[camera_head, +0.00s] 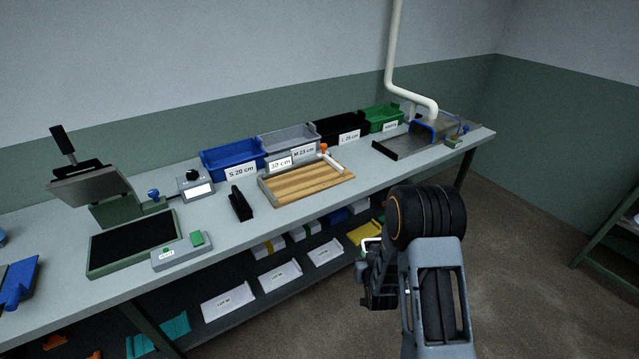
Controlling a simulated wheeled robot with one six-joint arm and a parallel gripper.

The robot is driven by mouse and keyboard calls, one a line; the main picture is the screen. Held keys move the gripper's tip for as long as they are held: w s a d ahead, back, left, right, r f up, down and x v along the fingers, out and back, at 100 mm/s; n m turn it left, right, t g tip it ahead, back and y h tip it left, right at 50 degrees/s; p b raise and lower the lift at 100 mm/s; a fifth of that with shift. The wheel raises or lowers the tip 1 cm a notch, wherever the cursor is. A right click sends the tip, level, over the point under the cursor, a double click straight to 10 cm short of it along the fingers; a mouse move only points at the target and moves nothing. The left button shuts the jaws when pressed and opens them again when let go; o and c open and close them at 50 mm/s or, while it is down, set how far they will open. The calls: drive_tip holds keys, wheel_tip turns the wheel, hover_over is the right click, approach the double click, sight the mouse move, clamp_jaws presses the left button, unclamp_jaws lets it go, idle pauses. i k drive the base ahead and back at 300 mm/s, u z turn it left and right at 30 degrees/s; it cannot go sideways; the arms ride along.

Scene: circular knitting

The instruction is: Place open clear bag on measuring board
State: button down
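The measuring board (310,186) is a wooden, slatted panel in a grey frame, lying on the bench. A "30 cm" label stands at its back left, and a white roller-like part with an orange knob lies at its back right. Its surface looks bare. I cannot make out an open clear bag in this view. My gripper (370,245) is in front of the bench, right of and below the board, apart from it. It is mostly hidden behind my own arm, so its fingers do not show clearly. A small pale edge shows beside it; I cannot tell what it is.
Blue (232,160), grey (287,143), black (338,128) and green (382,118) bins line the bench behind the board. The lower shelf holds white labelled packets (278,277).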

sight(304, 185)
drive_tip(key=z, duration=1.25)
drive_tip(key=k, duration=1.25)
drive_tip(key=u, duration=1.65)
drive_tip(key=i, duration=0.5)
drive_tip(key=z, duration=0.05)
